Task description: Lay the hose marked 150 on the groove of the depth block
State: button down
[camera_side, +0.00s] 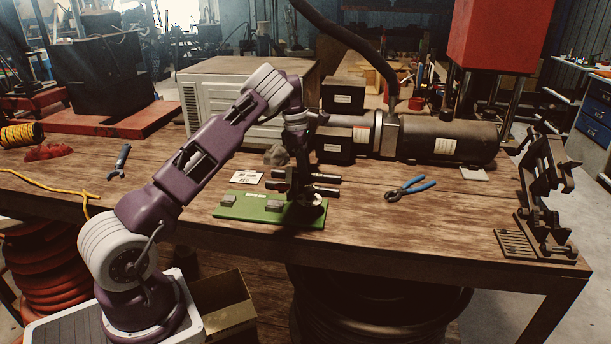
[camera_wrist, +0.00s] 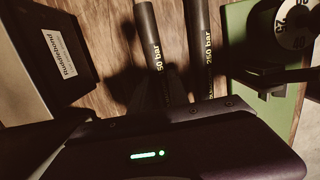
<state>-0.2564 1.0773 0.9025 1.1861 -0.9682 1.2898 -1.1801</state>
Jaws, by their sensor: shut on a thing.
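Two black hoses lie side by side in the wrist view. The left hose (camera_wrist: 148,35) reads "50 bar", with any leading digit not readable, and the right hose (camera_wrist: 199,40) reads "250 bar". Their dark ends also show in the side view, one behind (camera_side: 322,176) the other (camera_side: 324,191). My gripper (camera_side: 299,196) points down at them, shut on a hose; I cannot tell which. A green board (camera_side: 245,211) with small grey blocks (camera_side: 228,200) lies just below and left; I cannot make out a groove.
A white card (camera_side: 247,177) lies behind the board. Blue-handled pliers (camera_side: 410,189) lie to the right. Dark boxes (camera_side: 334,144) and a large cylindrical machine (camera_side: 450,142) stand behind. A black frame (camera_side: 540,195) stands at the right edge. The wood between pliers and frame is clear.

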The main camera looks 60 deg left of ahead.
jog(key=shift+r, duration=0.1)
notch_tip(320, 180, up, 9)
jog(key=r, duration=0.2)
send_over(239, 205)
jog(key=shift+s+a+f, duration=0.1)
jog(key=shift+a+f, duration=0.1)
jog(key=shift+f, duration=1.85)
jog(key=shift+s+a+f, duration=0.1)
jog(key=shift+a+f, duration=0.1)
jog(key=shift+f, duration=1.8)
jog(key=shift+f, duration=0.3)
jog(key=shift+s+d+f, duration=0.1)
jog(key=shift+d+f, duration=0.1)
jog(key=shift+f, duration=0.25)
jog(key=shift+a, duration=0.1)
